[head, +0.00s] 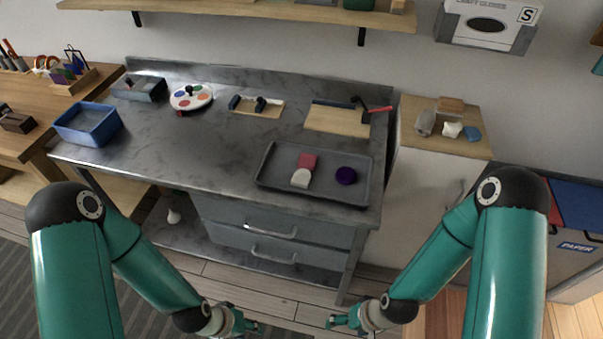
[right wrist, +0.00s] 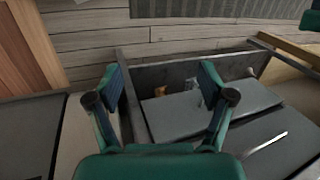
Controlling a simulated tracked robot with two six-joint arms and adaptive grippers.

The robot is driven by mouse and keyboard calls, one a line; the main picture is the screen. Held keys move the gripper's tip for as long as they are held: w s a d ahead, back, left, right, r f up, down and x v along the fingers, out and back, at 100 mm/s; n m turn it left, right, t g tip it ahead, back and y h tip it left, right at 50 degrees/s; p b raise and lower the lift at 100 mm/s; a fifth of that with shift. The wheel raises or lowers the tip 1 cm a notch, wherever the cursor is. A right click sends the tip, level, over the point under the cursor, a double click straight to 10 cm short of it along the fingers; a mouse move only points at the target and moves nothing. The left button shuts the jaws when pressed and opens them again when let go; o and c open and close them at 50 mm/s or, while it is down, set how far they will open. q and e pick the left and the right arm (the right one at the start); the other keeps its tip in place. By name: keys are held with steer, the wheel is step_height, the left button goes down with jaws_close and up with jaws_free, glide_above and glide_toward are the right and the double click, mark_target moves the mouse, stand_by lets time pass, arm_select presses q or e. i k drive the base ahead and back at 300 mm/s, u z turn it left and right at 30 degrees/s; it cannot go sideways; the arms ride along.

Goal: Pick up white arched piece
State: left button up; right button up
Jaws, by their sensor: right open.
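The white arched piece (head: 300,178) lies on the grey tray (head: 265,179) at the right front of the metal workbench. A red-pink piece (head: 308,160) sits right behind it, and a dark purple round piece (head: 346,175) lies to its right. My left gripper (head: 252,326) is low in front of the bench; its small, partly cut-off fingers do not show their state. My right gripper (head: 335,322) is also low in front of the bench, away from the tray. In the right wrist view my right gripper (right wrist: 162,78) is open with nothing between its fingers.
The workbench (head: 190,145) also holds a blue bin (head: 88,124), a paint palette (head: 191,97) and two wooden boards with tools. Drawers (head: 270,232) front the bench. A cabinet with small items (head: 452,130) stands to the right. The bench top left of the tray is clear.

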mark_target(302, 178)
steer(key=z, duration=0.5)
steer(key=k, duration=1.1)
steer(key=u, duration=0.95)
steer(key=i, duration=1)
steer(key=u, duration=0.05)
